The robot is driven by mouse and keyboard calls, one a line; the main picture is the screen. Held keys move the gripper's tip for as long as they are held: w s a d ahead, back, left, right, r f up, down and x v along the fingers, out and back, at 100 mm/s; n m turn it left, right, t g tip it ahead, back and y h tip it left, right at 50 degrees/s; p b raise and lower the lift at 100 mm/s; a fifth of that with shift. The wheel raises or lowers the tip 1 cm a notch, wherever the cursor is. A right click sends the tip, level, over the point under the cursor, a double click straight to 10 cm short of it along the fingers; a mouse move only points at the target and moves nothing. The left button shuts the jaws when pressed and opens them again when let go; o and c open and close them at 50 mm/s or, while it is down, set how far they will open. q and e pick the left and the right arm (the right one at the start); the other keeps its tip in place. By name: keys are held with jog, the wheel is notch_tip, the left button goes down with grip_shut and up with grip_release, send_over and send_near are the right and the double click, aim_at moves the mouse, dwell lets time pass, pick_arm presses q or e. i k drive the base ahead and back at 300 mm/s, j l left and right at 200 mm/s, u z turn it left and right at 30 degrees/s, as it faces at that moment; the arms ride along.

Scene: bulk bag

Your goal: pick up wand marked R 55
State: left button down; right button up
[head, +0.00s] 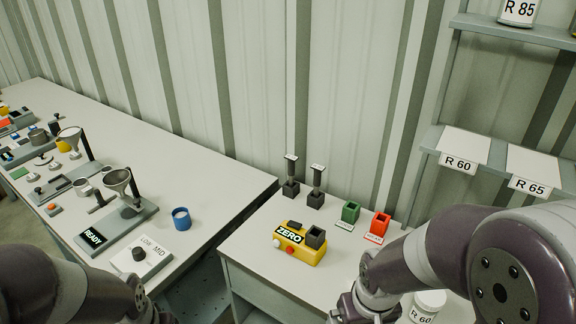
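Two dark wands stand upright in black holders at the back of the right-hand table, the left wand (291,170) and the right wand (317,180). Each has a small pale tag on top, too small to read, so I cannot tell which is marked R 55. My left arm comes in at the bottom left and my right arm at the bottom right. The fingers of both grippers are outside the picture. Neither arm is seen touching a wand.
A white jar marked R 60 (429,303) is by my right arm. Shelves (500,172) rise at right.

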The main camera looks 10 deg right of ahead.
aim_at(292, 160)
jog(key=z, duration=0.5)
jog(key=i+j+z, duration=0.2)
jog(key=z, duration=0.15)
jog(key=i+j+z, duration=0.1)
jog(key=j+z, duration=0.2)
jog(key=i+j+z, duration=0.1)
jog(key=j+z, duration=0.55)
jog(key=i+j, duration=0.05)
jog(key=j, duration=0.05)
